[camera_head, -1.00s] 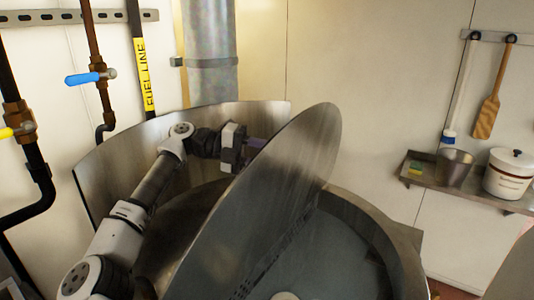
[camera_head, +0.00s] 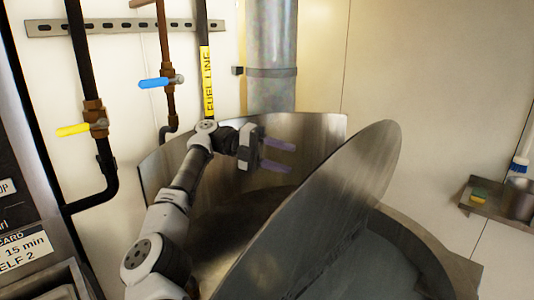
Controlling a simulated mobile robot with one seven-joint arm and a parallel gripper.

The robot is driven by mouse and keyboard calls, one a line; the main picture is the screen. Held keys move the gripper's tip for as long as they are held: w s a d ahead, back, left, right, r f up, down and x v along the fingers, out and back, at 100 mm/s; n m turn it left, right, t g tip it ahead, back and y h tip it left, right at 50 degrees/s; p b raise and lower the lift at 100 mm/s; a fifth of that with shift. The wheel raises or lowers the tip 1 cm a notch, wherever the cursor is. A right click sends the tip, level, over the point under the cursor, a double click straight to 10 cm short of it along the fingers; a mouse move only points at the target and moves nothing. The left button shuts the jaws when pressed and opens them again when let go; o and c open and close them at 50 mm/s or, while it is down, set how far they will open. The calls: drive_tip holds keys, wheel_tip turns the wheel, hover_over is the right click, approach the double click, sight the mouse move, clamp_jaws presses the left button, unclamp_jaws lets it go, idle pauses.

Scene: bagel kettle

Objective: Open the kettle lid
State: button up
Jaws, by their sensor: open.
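The kettle lid (camera_head: 318,205) is a large metal disc, raised and tilted steeply over the kettle. The kettle rim (camera_head: 415,240) shows at the lower right, with a grey interior (camera_head: 375,270) beside the lid. A curved metal guard (camera_head: 310,130) stands behind. My gripper (camera_head: 280,155) is at the left of the lid, with its two purple fingers apart and nothing between them. A gap shows between the fingertips and the lid. The lid hides part of the kettle's left side.
Pipes with a blue valve handle (camera_head: 153,83) and a yellow valve handle (camera_head: 73,129) run along the left wall. A thick metal duct (camera_head: 271,60) rises behind the guard. A small wall shelf (camera_head: 485,208) holds a metal pot (camera_head: 519,200) at the right.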

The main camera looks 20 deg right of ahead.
drive_tip(key=shift+v, duration=1.95)
